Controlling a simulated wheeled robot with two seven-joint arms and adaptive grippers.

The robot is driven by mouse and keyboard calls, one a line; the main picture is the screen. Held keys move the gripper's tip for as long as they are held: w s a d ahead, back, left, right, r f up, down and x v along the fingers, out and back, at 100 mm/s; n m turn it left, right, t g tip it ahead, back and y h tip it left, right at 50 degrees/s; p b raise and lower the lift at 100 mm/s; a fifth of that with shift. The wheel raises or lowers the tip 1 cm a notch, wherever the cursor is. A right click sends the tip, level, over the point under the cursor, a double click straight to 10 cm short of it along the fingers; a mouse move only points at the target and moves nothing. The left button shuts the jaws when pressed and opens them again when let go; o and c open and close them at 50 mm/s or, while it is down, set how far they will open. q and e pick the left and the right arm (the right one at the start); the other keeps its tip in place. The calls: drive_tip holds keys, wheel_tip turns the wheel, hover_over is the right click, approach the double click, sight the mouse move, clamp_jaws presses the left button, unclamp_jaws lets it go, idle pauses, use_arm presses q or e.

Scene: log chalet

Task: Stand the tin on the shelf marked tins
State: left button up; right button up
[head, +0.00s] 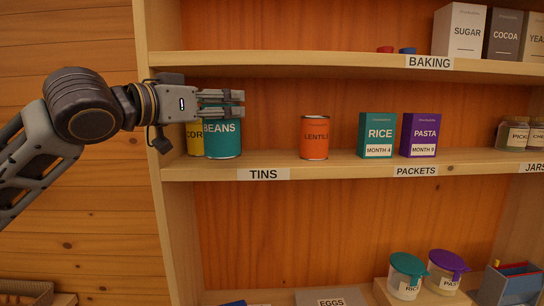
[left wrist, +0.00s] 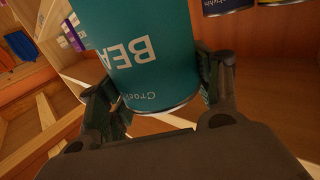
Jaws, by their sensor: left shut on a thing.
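The teal beans tin (head: 222,142) is upright at the left end of the middle shelf, above the TINS label (head: 263,174). My left gripper (head: 238,104) reaches in from the left and is shut on this tin near its top. In the left wrist view the tin (left wrist: 150,50) sits between the two fingers. Its base looks level with the shelf board (head: 330,168), but I cannot tell whether it touches. A yellow corn tin (head: 194,140) is partly hidden behind the beans tin. An orange lentils tin (head: 314,140) stands to the right. My right gripper is out of view.
A teal rice packet (head: 376,135) and a purple pasta packet (head: 420,135) stand over the PACKETS label (head: 415,171). Jars (head: 515,135) are at the far right. The BAKING shelf (head: 330,65) is above. The shelf's left upright (head: 160,215) is close to my gripper. Clear board separates beans and lentils.

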use_arm(q)
drive_tip(key=shift+r, duration=0.1)
drive_tip(key=shift+s+a, duration=0.15)
drive_tip(key=shift+a, duration=0.05)
drive_tip(key=shift+s+r, duration=0.1)
drive_tip(key=shift+d, duration=0.1)
drive_tip(key=shift+x, duration=0.75)
drive_tip(key=p+x, duration=0.5)
drive_tip(key=x, duration=1.1)
drive_tip(key=shift+w, duration=0.3)
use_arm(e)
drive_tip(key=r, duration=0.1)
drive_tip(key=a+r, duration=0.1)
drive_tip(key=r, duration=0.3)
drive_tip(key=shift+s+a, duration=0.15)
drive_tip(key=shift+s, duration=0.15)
